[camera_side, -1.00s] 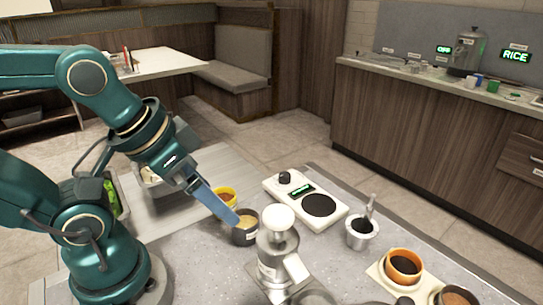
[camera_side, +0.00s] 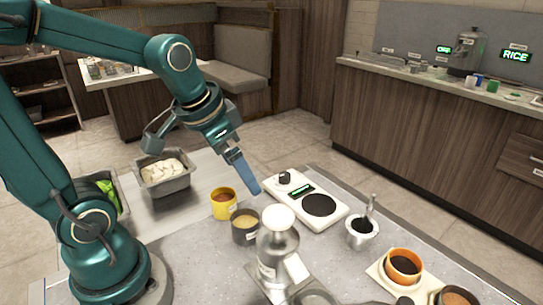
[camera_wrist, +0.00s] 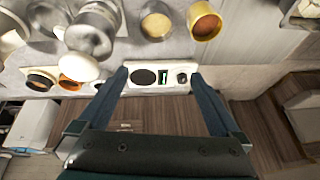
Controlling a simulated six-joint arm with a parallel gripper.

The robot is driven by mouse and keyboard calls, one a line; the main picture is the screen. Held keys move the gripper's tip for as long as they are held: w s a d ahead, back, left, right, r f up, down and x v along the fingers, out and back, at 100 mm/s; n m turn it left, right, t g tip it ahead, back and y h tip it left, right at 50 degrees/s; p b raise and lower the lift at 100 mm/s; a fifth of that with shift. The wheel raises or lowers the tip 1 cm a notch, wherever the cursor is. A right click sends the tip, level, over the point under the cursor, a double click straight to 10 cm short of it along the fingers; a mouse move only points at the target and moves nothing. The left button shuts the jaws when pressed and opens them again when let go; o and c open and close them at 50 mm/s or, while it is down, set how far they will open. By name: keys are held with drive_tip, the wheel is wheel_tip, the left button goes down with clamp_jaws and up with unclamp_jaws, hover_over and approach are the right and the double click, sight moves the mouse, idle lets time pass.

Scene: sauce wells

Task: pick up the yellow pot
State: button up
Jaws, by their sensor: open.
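The yellow pot (camera_side: 223,210) holds red-brown sauce and stands upright on the counter, left of and behind a dark pot (camera_side: 245,238) of tan sauce. The yellow pot also shows at the top of the wrist view (camera_wrist: 194,32), right of the dark pot. My gripper (camera_side: 257,191) is raised above the counter, to the right of the yellow pot and apart from it. In the wrist view its two blue fingers (camera_wrist: 158,74) are spread wide with nothing held between them.
A white hot plate (camera_side: 335,216) lies to the right. A pump dispenser (camera_side: 275,262) stands in front of the dark pot. A metal cup (camera_side: 360,242) with a utensil and an orange pot (camera_side: 391,268) stand further right. A metal tub (camera_side: 165,188) of white food stands at left.

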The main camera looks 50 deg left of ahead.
drive_tip(key=w+a+f+n+g, duration=0.1)
drive_tip(key=w+a+f+g, duration=0.1)
drive_tip(key=a+f, duration=0.25)
drive_tip(key=n+g, duration=0.1)
drive_tip(key=n, duration=0.1)
hover_over(224, 199)
drive_tip(key=s+d, duration=0.2)
drive_tip(key=shift+h, duration=0.3)
drive_tip(key=f, duration=0.4)
drive_tip(key=shift+w+d+f, duration=0.15)
drive_tip(key=shift+w+d, duration=0.05)
drive_tip(key=shift+f, duration=0.2)
drive_tip(key=shift+w+a+f, duration=0.1)
drive_tip(key=shift+w+f, duration=0.05)
drive_tip(key=shift+f, duration=1)
drive_tip(key=shift+w+f, duration=0.1)
drive_tip(key=shift+f, duration=1.05)
drive_tip(key=c, duration=1.5)
